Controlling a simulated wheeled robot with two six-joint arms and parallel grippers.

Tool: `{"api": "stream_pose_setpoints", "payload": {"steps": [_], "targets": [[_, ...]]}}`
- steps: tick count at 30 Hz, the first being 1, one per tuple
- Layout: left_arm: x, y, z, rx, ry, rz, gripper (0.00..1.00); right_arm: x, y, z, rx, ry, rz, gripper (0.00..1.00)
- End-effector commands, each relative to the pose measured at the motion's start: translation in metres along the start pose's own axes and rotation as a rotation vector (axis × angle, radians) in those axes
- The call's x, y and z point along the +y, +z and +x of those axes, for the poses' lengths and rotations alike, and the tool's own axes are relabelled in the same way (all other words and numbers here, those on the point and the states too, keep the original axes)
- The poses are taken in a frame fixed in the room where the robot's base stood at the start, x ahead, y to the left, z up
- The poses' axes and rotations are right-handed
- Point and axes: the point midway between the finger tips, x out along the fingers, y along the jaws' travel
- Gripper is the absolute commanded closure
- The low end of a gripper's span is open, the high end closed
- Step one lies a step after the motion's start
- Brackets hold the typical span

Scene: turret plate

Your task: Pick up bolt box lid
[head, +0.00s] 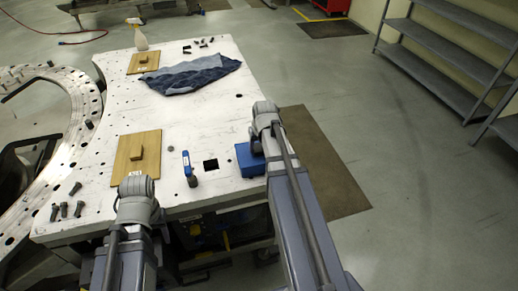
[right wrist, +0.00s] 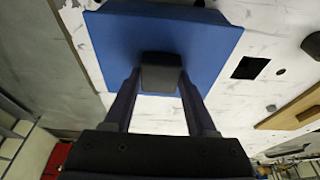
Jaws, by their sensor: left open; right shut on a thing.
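The blue bolt box lid (right wrist: 205,30) fills the upper middle of the right wrist view. A black handle (right wrist: 161,72) stands out from it. My right gripper (right wrist: 156,85) is shut on this handle, one finger on each side. In the head view the blue box or lid (head: 248,161) shows at the table's right edge, partly hidden by my right arm. I cannot tell whether the lid is seated or raised. My left arm is in front of the table's near edge in the head view, but its gripper fingers do not show.
The white table (head: 190,115) holds two wooden boards with knobs (head: 124,165) (head: 134,64), a dark blue cloth (head: 190,76), a blue-labelled tool (head: 187,165) and loose bolts (head: 60,210). Open floor lies right of the table.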

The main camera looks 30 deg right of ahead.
Motion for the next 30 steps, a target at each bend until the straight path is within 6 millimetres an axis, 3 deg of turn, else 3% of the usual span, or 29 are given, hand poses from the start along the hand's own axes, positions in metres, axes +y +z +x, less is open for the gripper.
{"api": "stream_pose_setpoints", "payload": {"steps": [8, 21, 30], "targets": [[-0.002, 0.001, -0.021, 0.000, 0.001, -0.004, 0.50, 0.000, -0.006, -0.021, 0.000, 0.000, 0.000, 1.00], [-0.008, 0.005, -0.087, -0.001, 0.003, -0.015, 0.50, 0.000, -0.026, -0.084, 0.000, 0.000, 0.000, 1.00], [-0.009, 0.006, -0.100, -0.002, 0.003, -0.012, 0.50, 0.000, -0.030, -0.096, 0.000, 0.000, 0.000, 1.00]]}}
